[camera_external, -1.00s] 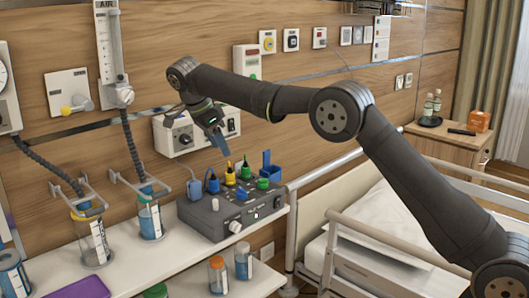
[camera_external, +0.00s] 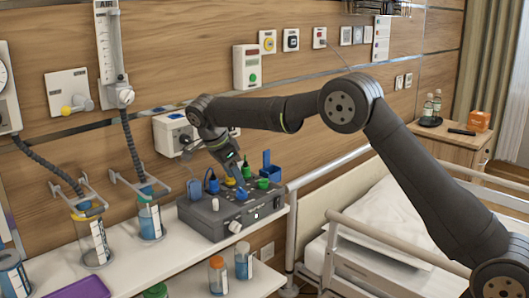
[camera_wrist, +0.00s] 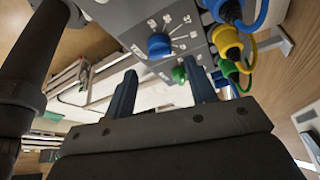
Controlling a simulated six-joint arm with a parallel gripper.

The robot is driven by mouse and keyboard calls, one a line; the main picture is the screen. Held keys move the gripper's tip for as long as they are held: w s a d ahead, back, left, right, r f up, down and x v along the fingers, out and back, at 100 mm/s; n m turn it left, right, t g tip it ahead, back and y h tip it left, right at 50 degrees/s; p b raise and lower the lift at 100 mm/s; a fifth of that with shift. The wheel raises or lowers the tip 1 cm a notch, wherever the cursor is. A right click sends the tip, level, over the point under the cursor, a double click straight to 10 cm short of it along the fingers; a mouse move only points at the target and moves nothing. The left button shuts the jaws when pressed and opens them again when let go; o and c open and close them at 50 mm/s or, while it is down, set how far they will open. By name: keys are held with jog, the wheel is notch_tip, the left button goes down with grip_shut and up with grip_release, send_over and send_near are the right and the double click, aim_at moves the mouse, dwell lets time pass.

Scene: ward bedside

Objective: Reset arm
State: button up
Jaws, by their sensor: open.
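My gripper (camera_external: 233,168) is over the grey control box (camera_external: 215,226), close to the coloured plugs on its top. In the wrist view my gripper (camera_wrist: 160,95) has its two blue fingers spread apart with nothing between them. In the external view my gripper partly hides the yellow plugs. I cannot tell whether my fingers touch any plug.
A wooden wall with fittings is behind. A bed with rails (camera_external: 400,240) is at the right.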

aim_at(240, 189)
jog(key=x, duration=0.5)
jog(key=shift+s+r+n+t+y, duration=0.15)
jog(key=shift+n+t+y, duration=0.15)
jog(key=shift+n, duration=0.7)
jog(key=n, duration=0.2)
jog(key=n+t+y, duration=0.1)
jog(key=n, duration=0.2)
jog(key=shift+d+n+y, duration=0.15)
jog(key=shift+n+y, duration=0.15)
jog(key=n, duration=0.2)
jog(key=n+y, duration=0.1)
jog(key=n, duration=0.1)
jog(key=shift+d+t+y, duration=0.1)
jog(key=shift+t+y, duration=0.2)
jog(key=shift+d+n+y, duration=0.1)
jog(key=shift+n+y, duration=0.7)
jog(key=shift+n, duration=1.1)
